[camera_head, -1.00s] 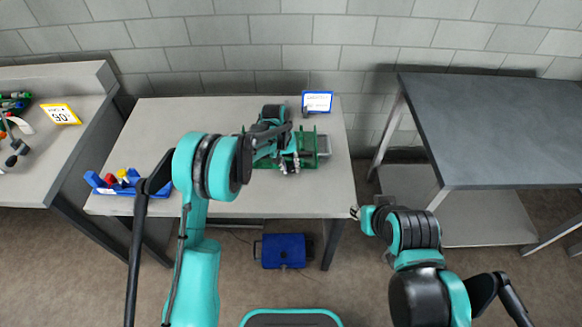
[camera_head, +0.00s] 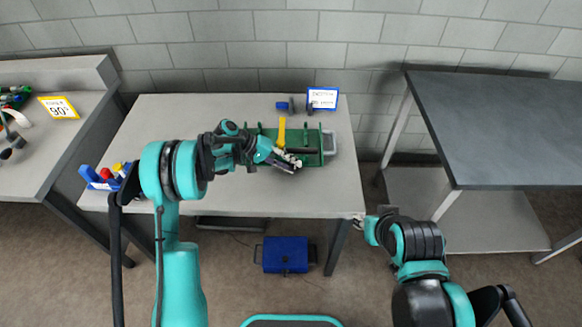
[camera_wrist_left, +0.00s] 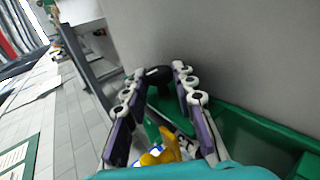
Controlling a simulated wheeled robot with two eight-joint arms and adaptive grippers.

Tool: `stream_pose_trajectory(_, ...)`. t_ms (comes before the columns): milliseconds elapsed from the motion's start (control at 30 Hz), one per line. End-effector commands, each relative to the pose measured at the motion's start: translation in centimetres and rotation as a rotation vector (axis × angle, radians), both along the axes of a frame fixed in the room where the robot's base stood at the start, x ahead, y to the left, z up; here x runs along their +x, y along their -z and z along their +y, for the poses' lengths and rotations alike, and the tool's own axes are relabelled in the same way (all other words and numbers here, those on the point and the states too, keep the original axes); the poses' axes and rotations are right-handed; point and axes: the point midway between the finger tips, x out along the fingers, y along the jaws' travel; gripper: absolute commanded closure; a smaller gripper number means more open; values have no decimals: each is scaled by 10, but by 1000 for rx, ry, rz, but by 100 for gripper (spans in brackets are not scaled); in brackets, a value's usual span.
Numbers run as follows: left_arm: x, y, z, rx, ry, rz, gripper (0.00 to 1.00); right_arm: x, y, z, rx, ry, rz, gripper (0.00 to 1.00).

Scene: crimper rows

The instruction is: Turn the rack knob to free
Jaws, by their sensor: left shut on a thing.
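The green rack (camera_head: 312,160) stands at the back right of the middle table, with a yellow upright part (camera_head: 282,132) in it. My left gripper (camera_head: 294,163) is at the rack's front, tilted down. In the left wrist view its fingers (camera_wrist_left: 157,82) stand on both sides of a dark round knob (camera_wrist_left: 158,73), which I take to be the rack knob. They are shut on it. The knob's pointing direction cannot be read. My right gripper (camera_head: 362,222) is off the table's front right corner, too small to tell its state.
A blue holder (camera_head: 97,178) with coloured pieces stands at the table's left, partly behind my arm. A blue-framed sign (camera_head: 323,98) and a small blue and dark object (camera_head: 285,105) stand behind the rack. A blue box (camera_head: 286,254) is on the floor. The right grey table (camera_head: 500,130) is bare.

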Motion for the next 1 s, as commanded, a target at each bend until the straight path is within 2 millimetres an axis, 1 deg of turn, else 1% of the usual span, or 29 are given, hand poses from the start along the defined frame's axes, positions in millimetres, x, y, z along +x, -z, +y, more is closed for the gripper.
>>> stream_pose_trajectory(133, 0, 2, 1, -28, 0, 0, 100, 0, 4, 0, 0, 0, 0, 67)
stream_pose_trajectory(600, 0, 1, 1, -39, 0, 1, 100, 0, 4, 0, 0, 0, 0, 67)
stream_pose_trajectory(633, 0, 1, 1, -39, 0, 1, 66, 0, 4, 0, 0, 0, 0, 67)
stream_pose_trajectory(667, 0, 1, 1, -39, 0, 1, 58, 0, 4, 0, 0, 0, 0, 67)
stream_pose_trajectory(700, 0, 1, 1, -39, 0, 1, 53, 0, 4, 0, 0, 0, 0, 67)
stream_pose_trajectory(1000, 0, 1, 1, -39, -1, 1, 53, 0, 4, 0, 0, 0, 0, 67)
